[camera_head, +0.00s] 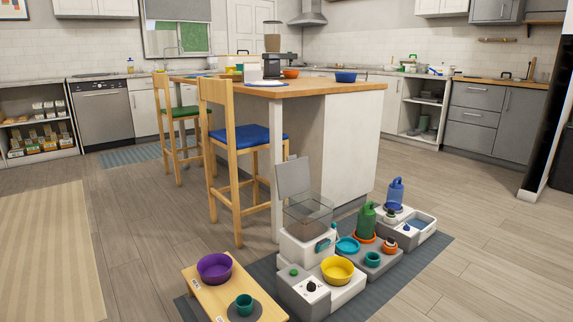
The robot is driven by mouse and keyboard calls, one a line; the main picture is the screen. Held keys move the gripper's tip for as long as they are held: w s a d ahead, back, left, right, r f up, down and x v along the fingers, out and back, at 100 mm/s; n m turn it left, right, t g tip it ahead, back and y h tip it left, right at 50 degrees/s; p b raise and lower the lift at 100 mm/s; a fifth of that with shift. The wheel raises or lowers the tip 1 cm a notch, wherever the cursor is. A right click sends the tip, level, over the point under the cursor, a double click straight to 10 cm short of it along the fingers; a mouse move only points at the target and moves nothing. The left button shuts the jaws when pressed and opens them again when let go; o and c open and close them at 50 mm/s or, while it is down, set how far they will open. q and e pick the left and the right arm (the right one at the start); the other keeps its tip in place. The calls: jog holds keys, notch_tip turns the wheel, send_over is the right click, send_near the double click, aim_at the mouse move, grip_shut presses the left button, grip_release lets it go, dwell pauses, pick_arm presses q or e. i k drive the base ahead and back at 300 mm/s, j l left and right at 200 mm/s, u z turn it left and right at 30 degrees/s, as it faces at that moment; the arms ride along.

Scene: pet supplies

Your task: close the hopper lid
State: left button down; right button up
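The hopper (307,211) is a clear, see-through bin on top of a white and grey feeder unit (309,248), low on the floor in front of the kitchen island. Its grey hopper lid (293,177) stands up, tilted back at the hopper's rear left edge, so the top of the bin is open. I cannot make out any contents in the bin. Neither of my grippers shows in the head view.
A yellow bowl (338,269) sits at the feeder's front. A low wooden stand (213,290) with a purple bowl (214,267) is left. A stool (238,160) and island (345,150) are behind. Floor is clear at right (480,270).

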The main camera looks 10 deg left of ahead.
aim_at(292, 175)
jog(key=k+z, duration=0.1)
jog(key=z, duration=1.75)
jog(key=k+j, duration=0.1)
jog(key=j, duration=0.35)
jog(key=j+z, duration=0.15)
jog(key=j, duration=0.3)
jog(key=k+j, duration=0.15)
jog(key=j, duration=0.25)
jog(key=k+j+z, duration=0.15)
jog(key=j, duration=0.75)
jog(key=k+j+z, duration=0.1)
jog(key=j, duration=0.3)
jog(key=k+j, duration=0.15)
jog(key=j, duration=0.25)
jog(key=k+j, duration=0.1)
jog(key=j, duration=0.3)
jog(key=k+j, duration=0.15)
jog(key=j, duration=0.25)
jog(key=k+j, duration=0.15)
jog(key=j, duration=0.2)
jog(key=k+j, duration=0.1)
jog(key=j, duration=0.3)
